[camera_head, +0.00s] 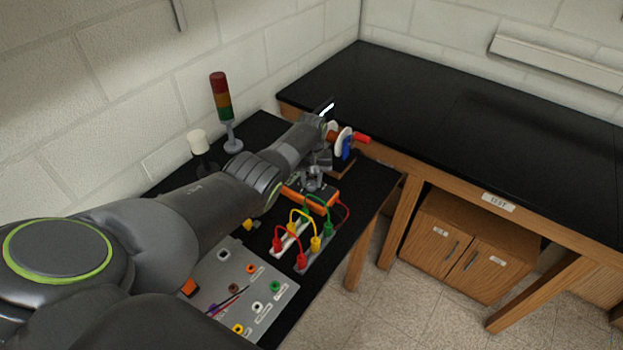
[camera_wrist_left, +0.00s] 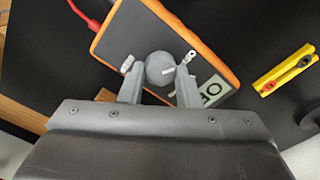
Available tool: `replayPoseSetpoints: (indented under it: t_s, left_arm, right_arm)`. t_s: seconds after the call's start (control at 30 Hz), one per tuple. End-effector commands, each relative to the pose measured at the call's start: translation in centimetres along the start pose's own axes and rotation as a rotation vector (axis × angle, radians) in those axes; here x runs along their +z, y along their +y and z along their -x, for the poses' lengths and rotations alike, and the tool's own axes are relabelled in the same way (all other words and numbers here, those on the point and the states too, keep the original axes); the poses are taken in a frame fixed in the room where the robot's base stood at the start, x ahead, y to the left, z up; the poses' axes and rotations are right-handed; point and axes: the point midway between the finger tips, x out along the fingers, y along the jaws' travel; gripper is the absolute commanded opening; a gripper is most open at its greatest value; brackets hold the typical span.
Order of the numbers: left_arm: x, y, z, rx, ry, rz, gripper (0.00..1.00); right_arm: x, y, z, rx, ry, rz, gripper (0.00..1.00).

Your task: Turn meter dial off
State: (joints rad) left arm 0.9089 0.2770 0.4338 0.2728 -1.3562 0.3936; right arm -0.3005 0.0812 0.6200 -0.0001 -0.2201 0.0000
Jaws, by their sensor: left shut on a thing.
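The meter is an orange-edged dark box lying on the black bench. It shows in the left wrist view (camera_wrist_left: 120,35) and partly in the head view (camera_head: 325,208), where my arm covers some of it. Its round grey dial (camera_wrist_left: 160,68) sits between the fingers of my left gripper (camera_wrist_left: 158,75), which is shut on it. A display (camera_wrist_left: 209,92) with dark characters is partly hidden by the right-hand finger. In the head view my left gripper (camera_head: 314,180) is over the meter. My right gripper is not in view.
Red, yellow and green leads (camera_head: 300,225) stand in front of the meter, with a grey socket panel (camera_head: 235,285) nearer. A signal tower (camera_head: 222,100) stands behind my arm. A white disc and coloured parts (camera_head: 344,140) are beyond the gripper. The right-hand bench (camera_head: 450,110) is clear.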

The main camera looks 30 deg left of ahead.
Motion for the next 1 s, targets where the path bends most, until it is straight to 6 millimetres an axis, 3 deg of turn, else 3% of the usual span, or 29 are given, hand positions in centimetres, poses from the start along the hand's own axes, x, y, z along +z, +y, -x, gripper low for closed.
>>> replayPoseSetpoints:
  t_s: [0.37, 0.4, 0.53, 1.0]
  left_arm:
    - [-0.01, 0.04, 0.03, 0.001, 0.0, 0.003, 0.07]
    - [-0.01, 0.04, 0.03, 0.001, 0.0, 0.003, 0.35]
    - [-0.01, 0.03, 0.03, 0.001, 0.0, 0.003, 0.52]
    - [-0.08, 0.0, 0.81, 0.001, 0.001, 0.002, 0.52]
  right_arm:
    - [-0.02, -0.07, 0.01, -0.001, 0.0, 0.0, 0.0]
    - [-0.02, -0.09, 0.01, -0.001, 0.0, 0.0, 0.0]
    - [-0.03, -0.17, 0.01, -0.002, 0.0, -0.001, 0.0]
    - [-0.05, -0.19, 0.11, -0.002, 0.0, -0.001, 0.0]
